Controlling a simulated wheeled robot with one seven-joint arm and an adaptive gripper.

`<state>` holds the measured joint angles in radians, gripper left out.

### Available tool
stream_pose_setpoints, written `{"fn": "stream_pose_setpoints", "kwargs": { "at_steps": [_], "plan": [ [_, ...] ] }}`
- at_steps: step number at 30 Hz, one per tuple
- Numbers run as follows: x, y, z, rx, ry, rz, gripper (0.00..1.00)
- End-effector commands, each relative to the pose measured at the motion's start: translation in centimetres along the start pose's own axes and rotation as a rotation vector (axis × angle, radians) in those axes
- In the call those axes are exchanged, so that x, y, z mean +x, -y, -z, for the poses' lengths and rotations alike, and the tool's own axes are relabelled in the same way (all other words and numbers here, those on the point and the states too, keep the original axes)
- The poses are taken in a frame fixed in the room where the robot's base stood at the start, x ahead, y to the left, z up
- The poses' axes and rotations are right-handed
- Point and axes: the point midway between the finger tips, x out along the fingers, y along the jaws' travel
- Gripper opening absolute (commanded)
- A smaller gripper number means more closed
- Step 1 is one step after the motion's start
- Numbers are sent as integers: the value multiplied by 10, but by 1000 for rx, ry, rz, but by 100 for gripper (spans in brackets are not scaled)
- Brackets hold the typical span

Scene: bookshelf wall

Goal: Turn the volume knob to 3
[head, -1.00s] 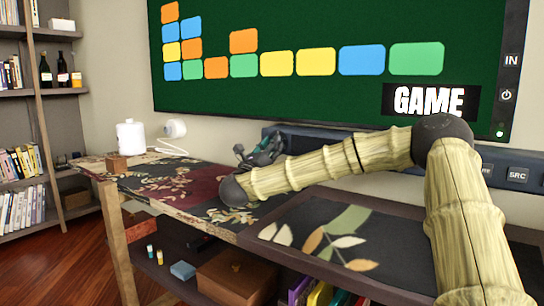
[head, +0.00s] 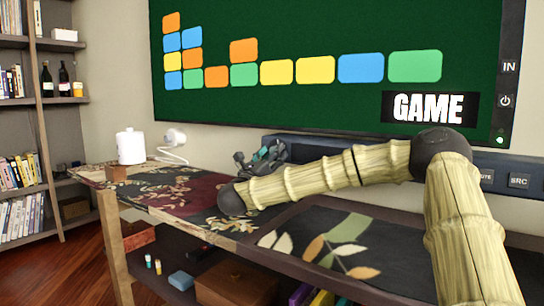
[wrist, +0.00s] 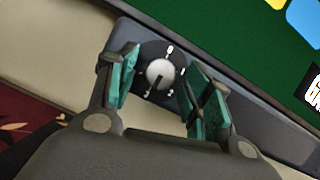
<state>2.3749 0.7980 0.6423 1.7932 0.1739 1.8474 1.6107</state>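The volume knob (wrist: 160,73) is a round silver-grey dial on a dark panel, in the upper middle of the wrist view. Small white marks surround it; most are too small to read. A dark pointer line on it points down and slightly left. My gripper (wrist: 159,62) is open, with teal-padded fingers on the left and right of the knob and visible gaps to it. In the head view my gripper (head: 262,156) is near the left end of the soundbar-like panel (head: 300,143) below the screen; it hides the knob there.
A large green screen (head: 300,110) reading GAME hangs above the panel. A patterned table (head: 190,195) stands below my arm. A white canister (head: 130,147) and a wooden block (head: 116,174) are at its left end. Bookshelves (head: 50,120) stand at the far left.

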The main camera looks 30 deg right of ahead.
Motion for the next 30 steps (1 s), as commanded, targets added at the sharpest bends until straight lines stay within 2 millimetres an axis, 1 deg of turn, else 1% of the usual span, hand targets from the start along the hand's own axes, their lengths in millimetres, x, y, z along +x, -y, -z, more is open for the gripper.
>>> {"fn": "stream_pose_setpoints", "kwargs": {
  "at_steps": [5, 8, 11, 23, 30],
  "plan": [
    [0, 0, -1, 1, 1, 0, 50],
    [-4, 0, -2, 1, 1, 0, 50],
    [-14, 0, -2, 1, 2, -2, 50],
    [-75, 0, -1, 0, 2, -2, 50],
    [-85, -4, -3, 1, 2, -10, 50]
  ]
}}
